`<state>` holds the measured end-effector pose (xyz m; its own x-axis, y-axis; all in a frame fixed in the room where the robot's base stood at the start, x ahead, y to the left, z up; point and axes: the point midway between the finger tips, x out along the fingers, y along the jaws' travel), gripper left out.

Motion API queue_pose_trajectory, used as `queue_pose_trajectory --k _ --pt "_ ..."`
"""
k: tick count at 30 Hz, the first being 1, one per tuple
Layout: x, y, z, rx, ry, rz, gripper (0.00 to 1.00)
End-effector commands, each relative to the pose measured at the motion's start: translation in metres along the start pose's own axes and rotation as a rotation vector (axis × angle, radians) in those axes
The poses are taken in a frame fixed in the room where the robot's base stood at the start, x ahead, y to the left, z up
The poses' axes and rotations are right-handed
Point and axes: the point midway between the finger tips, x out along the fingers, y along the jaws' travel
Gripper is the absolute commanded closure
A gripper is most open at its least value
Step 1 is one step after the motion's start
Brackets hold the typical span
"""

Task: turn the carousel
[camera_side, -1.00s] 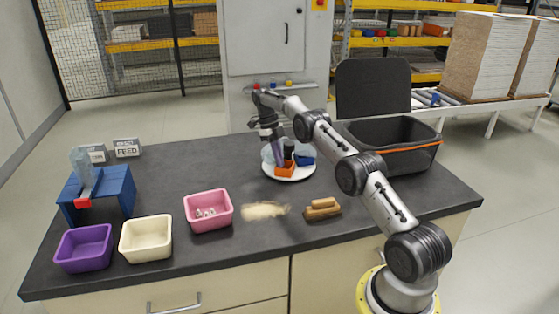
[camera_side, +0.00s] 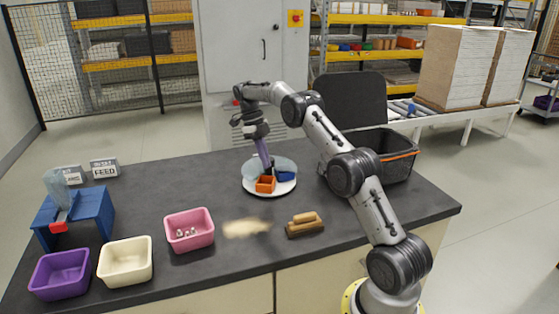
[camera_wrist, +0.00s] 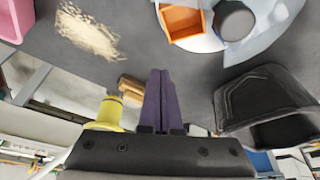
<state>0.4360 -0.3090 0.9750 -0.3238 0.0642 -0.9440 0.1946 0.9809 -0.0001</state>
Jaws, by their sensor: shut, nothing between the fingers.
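The carousel (camera_side: 251,184) is a round white disc on the dark bench, with clear panels on it. An orange bin (camera_side: 265,185) sits at its front and a blue bin (camera_side: 286,176) at its right. In the wrist view the carousel's white disc (camera_wrist: 204,43) is cut off at the top, with the orange bin (camera_wrist: 184,21) and a dark round post (camera_wrist: 234,20). My gripper (camera_side: 267,167) has purple fingers, shut and empty, pointing down over the carousel behind the orange bin. The fingers also show in the wrist view (camera_wrist: 160,75). I cannot tell whether they touch anything.
A black crate (camera_side: 397,165) stands right of the carousel. In front lie a sawdust pile (camera_side: 246,228) and a wooden brush (camera_side: 305,226). Pink (camera_side: 189,232), cream (camera_side: 125,262) and purple (camera_side: 60,274) bins and a blue stand (camera_side: 92,207) are left.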

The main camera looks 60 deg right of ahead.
Motion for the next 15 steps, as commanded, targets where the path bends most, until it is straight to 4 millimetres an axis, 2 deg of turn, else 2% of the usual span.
queue_pose_trajectory --k 1,15 --pt "-0.006 0.003 -0.008 0.0 -0.001 0.0 1.0" --pt "-0.011 0.027 -0.067 0.0 -0.001 0.0 1.0"
